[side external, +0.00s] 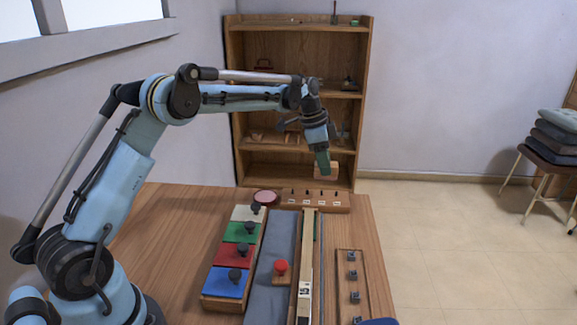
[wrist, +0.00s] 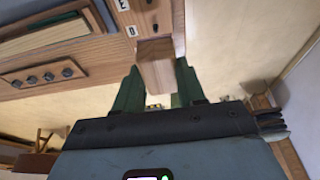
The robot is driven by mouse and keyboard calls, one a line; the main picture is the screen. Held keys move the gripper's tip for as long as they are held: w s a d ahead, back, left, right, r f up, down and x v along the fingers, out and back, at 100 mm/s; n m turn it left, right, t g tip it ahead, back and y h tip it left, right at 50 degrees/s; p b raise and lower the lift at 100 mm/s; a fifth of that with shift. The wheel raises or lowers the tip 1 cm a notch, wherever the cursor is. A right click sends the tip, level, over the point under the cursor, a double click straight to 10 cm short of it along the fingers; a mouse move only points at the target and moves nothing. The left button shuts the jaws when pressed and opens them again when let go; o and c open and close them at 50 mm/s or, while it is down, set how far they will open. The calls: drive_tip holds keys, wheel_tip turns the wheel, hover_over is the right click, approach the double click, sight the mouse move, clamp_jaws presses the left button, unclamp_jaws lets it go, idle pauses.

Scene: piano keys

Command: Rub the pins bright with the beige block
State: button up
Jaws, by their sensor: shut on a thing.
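My gripper (side external: 323,163) has green fingers and is raised above the far end of the table. In the wrist view, my gripper (wrist: 158,85) is shut on the beige block (wrist: 157,67), which sticks out past the fingertips. Part of the block (side external: 333,170) also shows beside the fingers in the side view. Small dark pins (side external: 307,193) stand on a labelled wooden rack (side external: 340,205) below the gripper; their finish is too small to judge. A wooden rail (side external: 343,285) at the right holds several grey pieces (side external: 352,275).
Colored pads with black knobs (side external: 236,276) fill a tray at left. A shelf (side external: 232,110) stands behind.

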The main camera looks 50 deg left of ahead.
drive_tip(key=r, duration=0.2)
drive_tip(key=w+d+r, duration=0.1)
drive_tip(key=shift+r, duration=0.1)
drive_tip(key=shift+f, duration=3.35)
drive_tip(key=shift+s+a+f, duration=0.55)
drive_tip(key=shift+f, duration=0.1)
clamp_jaws()
drive_tip(key=shift+s+a+r, duration=0.1)
drive_tip(key=shift+s+a, duration=0.1)
drive_tip(key=shift+s, duration=0.05)
drive_tip(key=shift+s+a, duration=2.15)
drive_tip(key=shift+w+d, duration=3)
drive_tip(key=shift+d, duration=0.05)
drive_tip(key=shift+s+a, duration=3.1)
drive_tip(key=shift+a, duration=0.05)
wheel_tip(320, 180, up, 8)
